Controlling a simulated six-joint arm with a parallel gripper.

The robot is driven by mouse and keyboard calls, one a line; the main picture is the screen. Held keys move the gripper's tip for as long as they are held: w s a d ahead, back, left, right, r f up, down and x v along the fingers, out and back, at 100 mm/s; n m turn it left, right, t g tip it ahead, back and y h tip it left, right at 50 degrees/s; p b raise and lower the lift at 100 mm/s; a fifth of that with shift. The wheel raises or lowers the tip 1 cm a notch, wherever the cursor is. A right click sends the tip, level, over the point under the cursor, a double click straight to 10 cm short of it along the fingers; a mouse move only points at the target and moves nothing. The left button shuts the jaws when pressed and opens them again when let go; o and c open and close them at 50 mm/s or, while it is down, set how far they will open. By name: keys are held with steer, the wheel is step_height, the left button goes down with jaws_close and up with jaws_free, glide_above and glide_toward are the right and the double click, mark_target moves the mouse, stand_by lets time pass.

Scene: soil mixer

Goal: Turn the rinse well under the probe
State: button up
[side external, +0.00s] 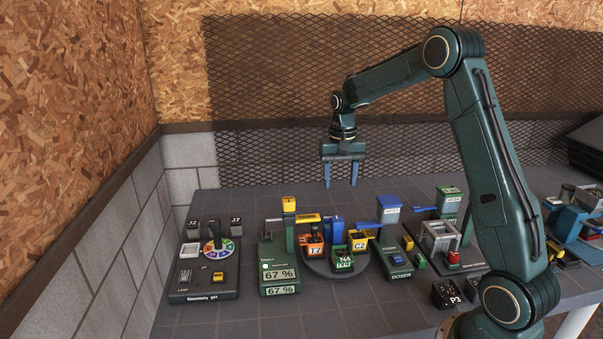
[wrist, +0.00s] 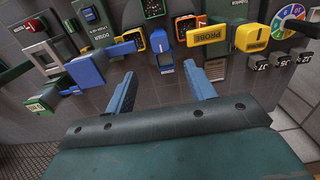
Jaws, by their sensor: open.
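The turntable (side external: 340,275) is a dark disc in the middle of the bench. It carries an orange T7 cup (side external: 313,251), a green NA cup (side external: 344,262), a yellow-green C2 cup (side external: 358,244) and a blue piece (side external: 333,229) at the back, which may be the rinse well. The blue piece also shows in the wrist view (wrist: 165,64). The yellow probe arm (side external: 305,218), marked PROBE in the wrist view (wrist: 207,36), reaches from the green meter's post toward the turntable. My gripper (side external: 340,180) is open and empty, above and behind the turntable. Its blue fingers (wrist: 160,76) point toward the blue piece.
The percentage meter (side external: 278,272) and a panel with a coloured wheel (side external: 217,248) stand left. The doser (side external: 397,263) and its blue hopper (side external: 388,206) stand right. P3 blocks (side external: 446,294) lie at the front right. Open air surrounds my gripper.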

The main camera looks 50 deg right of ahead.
mark_target(338, 219)
step_height(338, 219, down, 13)
steer(key=shift+r, duration=0.1)
stand_by(0.5)
jaws_close()
